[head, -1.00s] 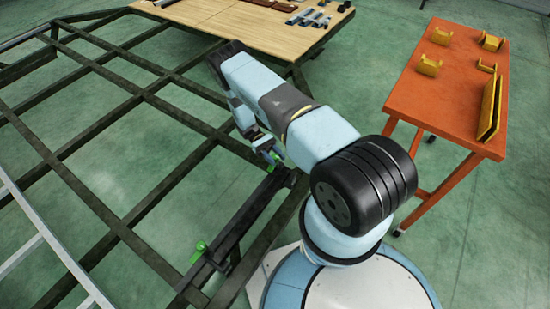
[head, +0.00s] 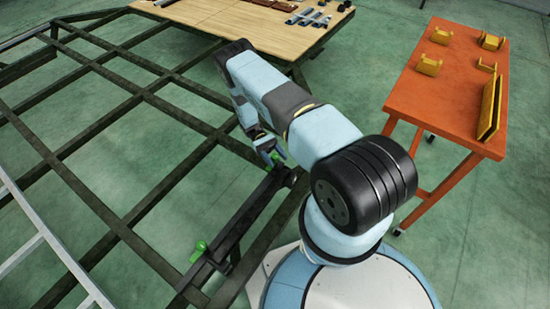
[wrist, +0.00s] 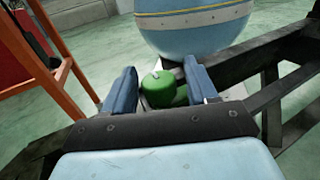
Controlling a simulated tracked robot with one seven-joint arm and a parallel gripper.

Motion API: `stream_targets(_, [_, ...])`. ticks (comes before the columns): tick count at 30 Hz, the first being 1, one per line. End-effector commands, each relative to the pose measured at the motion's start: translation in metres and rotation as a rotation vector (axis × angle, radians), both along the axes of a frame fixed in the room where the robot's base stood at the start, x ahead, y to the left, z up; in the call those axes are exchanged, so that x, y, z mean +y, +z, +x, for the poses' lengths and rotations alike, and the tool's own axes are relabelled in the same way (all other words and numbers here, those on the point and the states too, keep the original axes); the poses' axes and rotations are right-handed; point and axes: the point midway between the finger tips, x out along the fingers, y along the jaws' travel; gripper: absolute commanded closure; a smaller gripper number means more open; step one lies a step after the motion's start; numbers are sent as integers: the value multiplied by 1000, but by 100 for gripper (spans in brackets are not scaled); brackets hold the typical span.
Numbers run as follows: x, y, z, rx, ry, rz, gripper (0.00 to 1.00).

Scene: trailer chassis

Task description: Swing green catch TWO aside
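Two green catches sit on the dark beam of the chassis in the head view. The near one (head: 199,250) stands clear at the lower left, with nothing touching it. The far one (head: 275,157) is at my gripper (head: 270,153), partly hidden by it. I cannot read which catch is number two. In the wrist view, a green catch (wrist: 158,90) with a rounded top shows between the two blue fingers of my gripper (wrist: 160,88). The fingers are apart, one on each side of it. I cannot tell whether either finger touches it.
The dark chassis frame (head: 108,214) spreads across the left, with open gaps between its bars. A wooden deck (head: 222,27) with loose parts is at the back. An orange table (head: 450,92) with yellow brackets stands at the right.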

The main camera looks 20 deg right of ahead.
Motion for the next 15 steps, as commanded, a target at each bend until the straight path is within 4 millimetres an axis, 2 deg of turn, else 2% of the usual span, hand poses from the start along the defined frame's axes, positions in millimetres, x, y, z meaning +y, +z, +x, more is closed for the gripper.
stream_targets(8, [1,0,7,-2,1,-1,42])
stream_targets(15, [8,-2,37,-3,1,1,42])
